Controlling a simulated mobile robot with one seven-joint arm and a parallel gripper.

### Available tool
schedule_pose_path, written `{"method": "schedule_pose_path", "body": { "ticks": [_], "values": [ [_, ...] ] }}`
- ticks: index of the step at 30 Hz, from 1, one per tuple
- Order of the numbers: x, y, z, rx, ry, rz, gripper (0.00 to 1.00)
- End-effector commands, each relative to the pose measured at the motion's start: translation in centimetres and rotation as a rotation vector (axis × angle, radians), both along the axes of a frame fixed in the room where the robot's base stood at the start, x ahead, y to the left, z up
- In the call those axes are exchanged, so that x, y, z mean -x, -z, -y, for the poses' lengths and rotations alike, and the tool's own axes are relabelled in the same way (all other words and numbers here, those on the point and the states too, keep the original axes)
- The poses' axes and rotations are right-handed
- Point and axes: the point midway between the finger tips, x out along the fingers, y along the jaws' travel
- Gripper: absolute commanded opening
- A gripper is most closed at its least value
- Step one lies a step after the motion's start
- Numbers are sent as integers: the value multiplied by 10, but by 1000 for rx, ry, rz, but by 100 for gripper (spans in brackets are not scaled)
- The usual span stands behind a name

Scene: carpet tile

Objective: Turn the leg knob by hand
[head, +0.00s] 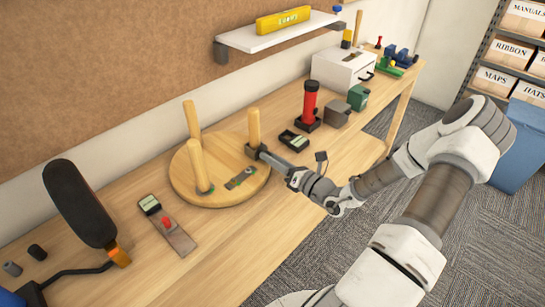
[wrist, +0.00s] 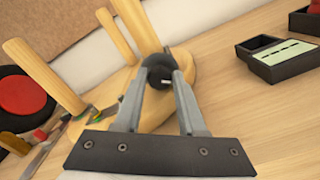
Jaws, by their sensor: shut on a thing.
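A round wooden stool top (head: 215,195) lies on the bench with its wooden legs pointing up; three legs show. My gripper (head: 257,151) is at the right leg (head: 254,127), low down near the stool top. In the wrist view my gripper (wrist: 163,75) is shut on a dark round knob (wrist: 159,71) at the side of the leg (wrist: 136,28). Both fingers touch its sides. In the head view the knob is hidden by my gripper.
A flat metal tool (head: 241,178) lies on the stool top. A black tray (head: 294,140) and a red cylinder (head: 310,103) stand to the right. A scraper-like tool (head: 175,233) lies in front left, near a large black-headed object (head: 79,203). The front of the bench is clear.

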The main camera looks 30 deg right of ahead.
Motion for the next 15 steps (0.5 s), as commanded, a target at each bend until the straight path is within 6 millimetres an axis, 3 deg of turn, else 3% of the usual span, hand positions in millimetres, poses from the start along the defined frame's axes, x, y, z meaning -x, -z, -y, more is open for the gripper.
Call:
{"method": "schedule_pose_path", "body": {
  "ticks": [1, 2, 6, 15],
  "values": [
    [1, 1, 0, 0, -1, -3, 0],
    [1, 1, 0, 0, -1, -3, 43],
    [1, 1, 0, 1, 0, -2, 68],
    [1, 0, 0, 2, 0, -2, 68]
  ]
}}
